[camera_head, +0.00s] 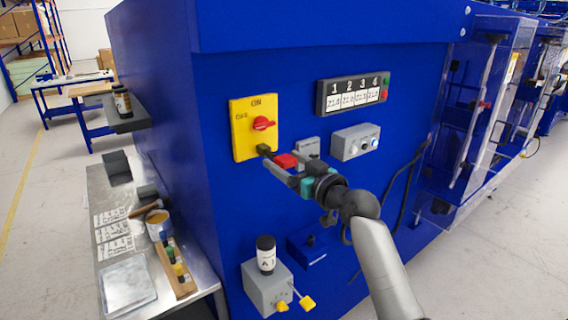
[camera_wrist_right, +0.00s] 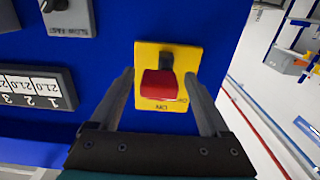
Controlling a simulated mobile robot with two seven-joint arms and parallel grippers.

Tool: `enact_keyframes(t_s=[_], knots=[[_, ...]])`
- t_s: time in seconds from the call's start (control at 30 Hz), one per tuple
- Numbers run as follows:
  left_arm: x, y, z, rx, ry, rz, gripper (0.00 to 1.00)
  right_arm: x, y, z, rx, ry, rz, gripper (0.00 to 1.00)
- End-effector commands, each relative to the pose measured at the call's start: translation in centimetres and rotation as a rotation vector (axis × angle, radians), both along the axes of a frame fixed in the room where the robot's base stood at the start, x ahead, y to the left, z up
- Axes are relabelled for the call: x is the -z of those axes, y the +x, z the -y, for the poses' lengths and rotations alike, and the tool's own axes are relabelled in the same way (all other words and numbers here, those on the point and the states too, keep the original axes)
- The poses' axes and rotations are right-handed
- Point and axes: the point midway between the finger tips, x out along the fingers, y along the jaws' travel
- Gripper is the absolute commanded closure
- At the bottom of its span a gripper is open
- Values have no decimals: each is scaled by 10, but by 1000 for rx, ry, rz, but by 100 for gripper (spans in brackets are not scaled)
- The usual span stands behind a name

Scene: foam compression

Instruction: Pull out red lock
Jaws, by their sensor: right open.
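The red lock (camera_head: 286,161) is a small red block in front of the lower edge of the yellow ON/OFF plate (camera_head: 241,145). A black piece beside it meets the plate. In the wrist view the red lock (camera_wrist_right: 163,86) lies between the two fingers, with the black piece (camera_wrist_right: 166,62) above it. My right gripper (camera_head: 284,165) is open around the lock, one finger on each side, with visible gaps in the wrist view. Whether a finger touches it is hidden in the head view. A red rotary knob (camera_head: 263,123) sits higher on the plate. My left gripper is out of view.
The plate is on a blue machine wall (camera_head: 210,80). A grey switch box (camera_head: 307,146), a button box (camera_head: 355,142) and a numbered display (camera_head: 352,94) are to the right. A grey box (camera_head: 267,291) with a dark bottle is below. A metal bench (camera_head: 205,278) stands left.

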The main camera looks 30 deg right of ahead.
Motion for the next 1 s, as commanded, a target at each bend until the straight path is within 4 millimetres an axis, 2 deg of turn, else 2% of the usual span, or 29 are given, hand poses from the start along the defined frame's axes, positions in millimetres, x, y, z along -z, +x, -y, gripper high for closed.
enact_keyframes(t_s=[0.73, 0.77, 1.0], knots=[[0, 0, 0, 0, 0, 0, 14, 0, 0, 0, 0, 1, 0, 20], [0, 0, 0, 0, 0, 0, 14, 0, 0, 0, 0, 1, 0, 21], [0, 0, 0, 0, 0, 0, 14, 0, 0, 0, 0, 1, 0, 48]])
